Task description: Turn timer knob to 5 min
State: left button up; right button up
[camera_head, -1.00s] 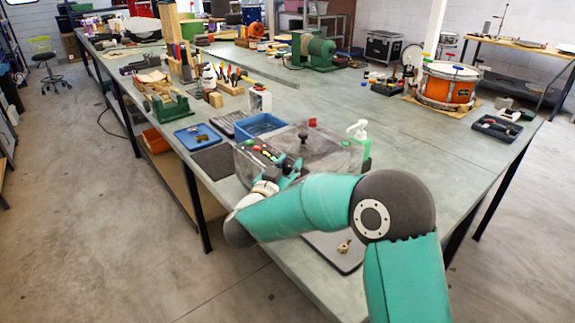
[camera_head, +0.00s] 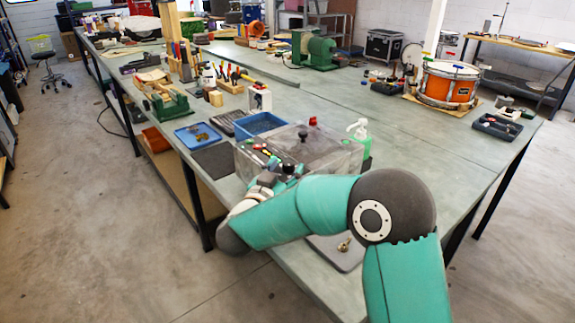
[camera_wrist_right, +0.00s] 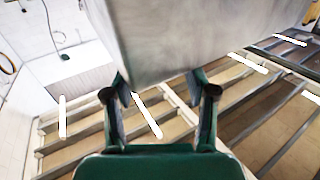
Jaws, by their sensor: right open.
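The grey box-shaped machine (camera_head: 335,158) stands on the bench with a dark knob on top and a control panel (camera_head: 256,148) with small red and green parts on its left end. I cannot make out the timer knob or its setting; my right wrist and gripper cover part of that end. My right gripper (camera_head: 285,170) is close to the panel end. In the right wrist view the gripper (camera_wrist_right: 160,97) is open, its fingers apart with nothing held. A grey metal surface (camera_wrist_right: 175,35), seemingly the machine, fills the space just beyond the fingertips; contact is unclear. My left gripper is out of view.
A blue bin (camera_head: 259,124) and a blue tray (camera_head: 198,133) lie behind and left of the machine. A green-filled pump bottle (camera_head: 360,138) stands right of it. A grey mat with a small brass-coloured part (camera_head: 344,245) lies in front. The bench's right half is largely clear.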

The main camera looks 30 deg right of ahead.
jog(key=v, duration=0.9)
jog(key=shift+s+a, duration=0.2)
jog(key=shift+a, duration=0.15)
